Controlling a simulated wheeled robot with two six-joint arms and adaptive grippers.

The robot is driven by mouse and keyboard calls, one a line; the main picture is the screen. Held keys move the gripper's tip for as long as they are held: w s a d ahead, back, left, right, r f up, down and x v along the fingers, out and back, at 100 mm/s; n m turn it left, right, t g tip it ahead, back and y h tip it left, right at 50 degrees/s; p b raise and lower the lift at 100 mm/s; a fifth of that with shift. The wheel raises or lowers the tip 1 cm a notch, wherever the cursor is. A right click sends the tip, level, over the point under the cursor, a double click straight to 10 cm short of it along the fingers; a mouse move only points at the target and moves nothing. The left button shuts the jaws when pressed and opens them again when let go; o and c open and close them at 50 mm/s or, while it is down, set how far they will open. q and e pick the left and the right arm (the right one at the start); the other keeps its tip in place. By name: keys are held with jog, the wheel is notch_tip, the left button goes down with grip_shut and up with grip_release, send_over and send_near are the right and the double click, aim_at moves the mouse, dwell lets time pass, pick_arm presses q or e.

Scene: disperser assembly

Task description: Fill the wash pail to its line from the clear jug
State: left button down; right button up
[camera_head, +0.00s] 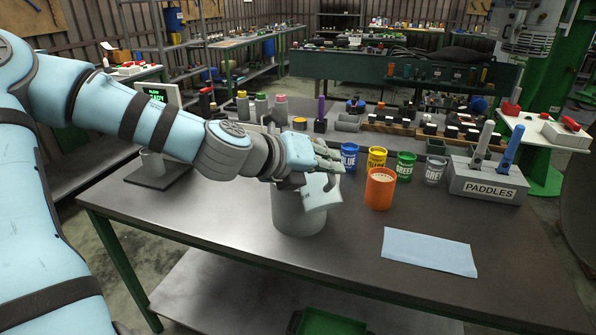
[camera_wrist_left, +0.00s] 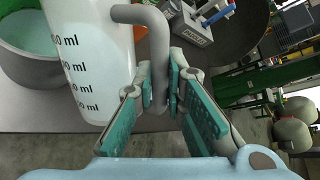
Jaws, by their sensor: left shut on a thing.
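The wash pail (camera_head: 297,216) is a grey round bucket standing on the dark bench. In the left wrist view the pail (camera_wrist_left: 32,78) is at the left, with pale green liquid inside. The clear jug (camera_head: 320,194) is whitish and translucent, tilted over the pail's right rim. In the left wrist view the jug (camera_wrist_left: 92,50) shows ml marks and a grey handle (camera_wrist_left: 157,40). My left gripper (camera_head: 322,163) is shut on that handle, seen between its pads in the wrist view (camera_wrist_left: 163,92). The pail's fill line and the jug's spout are hidden. My right gripper is not in view.
An orange cup (camera_head: 380,189) with pale contents stands right of the pail. Labelled colour cups, such as the blue one (camera_head: 349,157), stand behind it. A paddles holder (camera_head: 487,182) is at the right. A light blue sheet (camera_head: 430,252) lies in front, with bare bench around it.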

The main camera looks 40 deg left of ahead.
pick_arm(q)
jog(key=shift+w+a+r+n+g+h+p, duration=0.2)
jog(key=shift+w+a+n+g+h+p, duration=0.15)
jog(key=shift+p, duration=0.95)
jog(key=shift+w+a+r+n+g+h+p, duration=0.15)
jog(key=shift+a+n+h+p, duration=0.2)
jog(key=shift+p, duration=0.95)
dwell(2.2)
